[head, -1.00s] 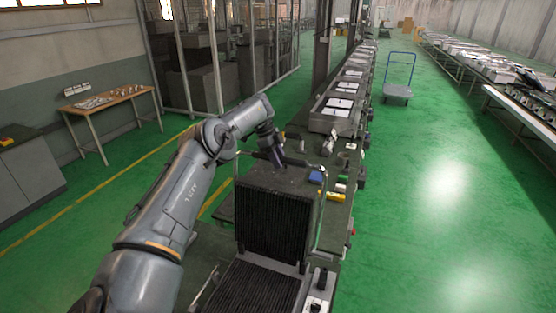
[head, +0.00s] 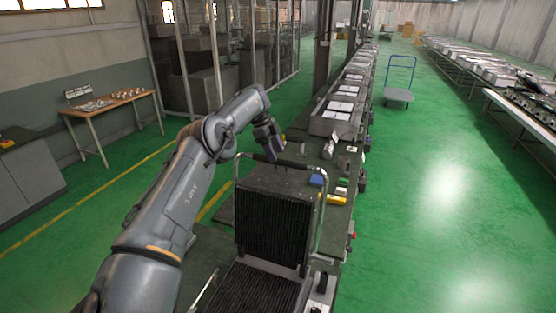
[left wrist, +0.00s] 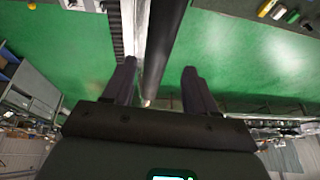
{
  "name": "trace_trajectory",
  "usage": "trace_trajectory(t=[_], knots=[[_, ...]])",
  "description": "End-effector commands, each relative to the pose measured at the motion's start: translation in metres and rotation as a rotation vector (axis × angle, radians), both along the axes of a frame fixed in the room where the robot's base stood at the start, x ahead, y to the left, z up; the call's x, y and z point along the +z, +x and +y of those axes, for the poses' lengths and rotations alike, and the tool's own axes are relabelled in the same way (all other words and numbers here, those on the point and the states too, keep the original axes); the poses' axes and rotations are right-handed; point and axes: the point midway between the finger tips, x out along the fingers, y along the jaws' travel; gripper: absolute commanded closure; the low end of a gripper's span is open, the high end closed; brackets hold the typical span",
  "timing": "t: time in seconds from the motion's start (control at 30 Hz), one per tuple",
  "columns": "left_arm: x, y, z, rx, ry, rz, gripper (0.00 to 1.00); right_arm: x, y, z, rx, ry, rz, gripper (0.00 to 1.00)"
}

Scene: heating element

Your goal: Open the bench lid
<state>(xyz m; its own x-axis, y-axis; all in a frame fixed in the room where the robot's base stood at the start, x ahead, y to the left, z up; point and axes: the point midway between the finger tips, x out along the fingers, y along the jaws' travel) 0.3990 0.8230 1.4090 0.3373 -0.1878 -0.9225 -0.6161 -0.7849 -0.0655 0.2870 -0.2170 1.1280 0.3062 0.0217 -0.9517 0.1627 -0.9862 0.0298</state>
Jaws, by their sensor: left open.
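The bench lid (head: 270,226) stands upright in the head view, its dark ribbed face toward me. Below it lies the ribbed lower plate (head: 255,290). A handle with a dark crossbar (head: 300,165) and silver side tubes runs along the top of the lid. My left gripper (head: 274,152) is at the crossbar, above the lid's top. In the left wrist view, its two fingers (left wrist: 159,68) are open, and the dark crossbar (left wrist: 166,35) shows between them. I cannot tell how deep the bar sits in the jaws. My right gripper is not in view.
A long bench with trays (head: 330,120) runs away behind the lid. Small blue and yellow parts (head: 332,199) lie right of the lid. A blue trolley (head: 398,95) stands farther off. The green floor at right is clear.

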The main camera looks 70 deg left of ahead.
Motion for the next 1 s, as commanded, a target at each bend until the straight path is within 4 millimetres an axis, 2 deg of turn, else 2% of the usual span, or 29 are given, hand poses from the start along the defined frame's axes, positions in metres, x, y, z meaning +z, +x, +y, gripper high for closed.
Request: trace_trajectory(t=[0.2,0.4,1.0], knots=[[0.034,-0.013,0.008,0.001,0.003,0.000,0.43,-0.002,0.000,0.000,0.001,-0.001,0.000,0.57],[0.053,-0.020,0.012,0.001,0.002,0.000,0.43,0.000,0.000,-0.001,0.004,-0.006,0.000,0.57],[0.057,-0.021,0.012,0.000,0.001,0.001,0.43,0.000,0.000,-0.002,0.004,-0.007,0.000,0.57]])
